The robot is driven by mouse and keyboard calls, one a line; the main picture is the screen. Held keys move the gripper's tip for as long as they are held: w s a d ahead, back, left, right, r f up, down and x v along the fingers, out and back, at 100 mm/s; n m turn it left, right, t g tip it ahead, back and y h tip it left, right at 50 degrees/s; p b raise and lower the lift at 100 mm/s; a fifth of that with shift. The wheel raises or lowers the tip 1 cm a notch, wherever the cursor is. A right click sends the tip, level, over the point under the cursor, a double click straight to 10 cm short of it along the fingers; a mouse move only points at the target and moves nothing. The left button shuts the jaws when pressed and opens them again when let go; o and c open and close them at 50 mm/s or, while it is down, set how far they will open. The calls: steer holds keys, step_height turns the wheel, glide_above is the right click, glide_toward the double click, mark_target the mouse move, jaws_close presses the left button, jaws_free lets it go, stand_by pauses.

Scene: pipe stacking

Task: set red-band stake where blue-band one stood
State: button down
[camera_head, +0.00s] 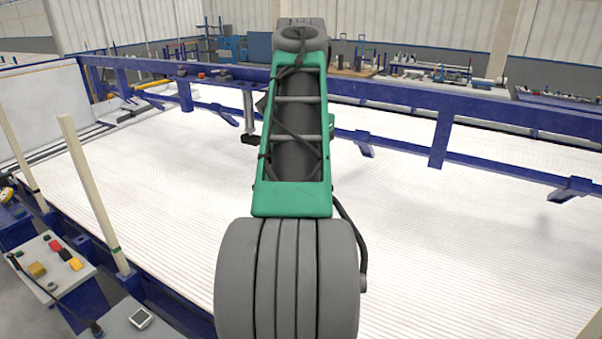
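A pale upright stake (92,195) stands at the left edge of the blue frame, with a green band low on it. A second pale stake (22,155) stands further left and back, its foot by a blue holder. A pale piece (594,330) at the lower right corner looks like part of another stake, cut off by the picture edge. I can make out no red or blue band on any of them. My green and grey arm fills the middle and hides what is behind it. I cannot make out my gripper's fingers.
A large white ribbed bed lies inside a blue frame (440,140), whose rail crosses at the back. A grey post with a dark foot (249,112) is left of my arm. A control box (45,268) with coloured buttons is at lower left. Workbenches stand far behind.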

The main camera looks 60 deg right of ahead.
stand_by(0.4)
steer(key=shift+f, duration=0.25)
stand_by(0.3)
steer(key=shift+f+b, duration=0.85)
steer(key=shift+f, duration=0.3)
steer(key=shift+f+b, duration=0.95)
steer(key=shift+f, duration=0.3)
